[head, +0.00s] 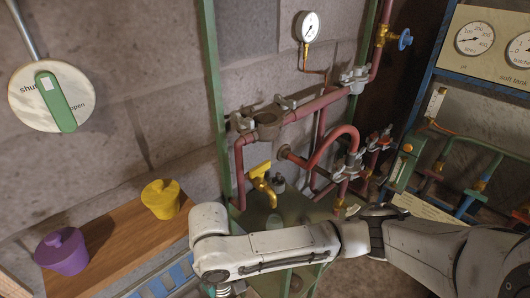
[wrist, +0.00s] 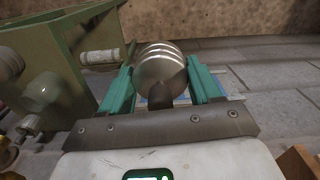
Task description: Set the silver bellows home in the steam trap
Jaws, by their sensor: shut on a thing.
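The silver bellows (wrist: 160,66), a shiny ribbed round piece, sits between the two teal fingers of my gripper (wrist: 162,84) in the wrist view. My gripper is shut on it. In the head view my arm reaches in from the right and hides most of the gripper. An open-topped brown fitting (head: 268,118) sits in the red pipe on the wall, beyond my arm; it may be the steam trap, but I cannot tell for sure. The bellows is apart from this fitting.
A wooden shelf (head: 120,237) at left carries a purple pot (head: 62,254) and a yellow pot (head: 160,200). A yellow tap (head: 262,182), a pressure gauge (head: 308,27) and green posts surround the pipework. A blue-framed panel (head: 485,45) stands at right.

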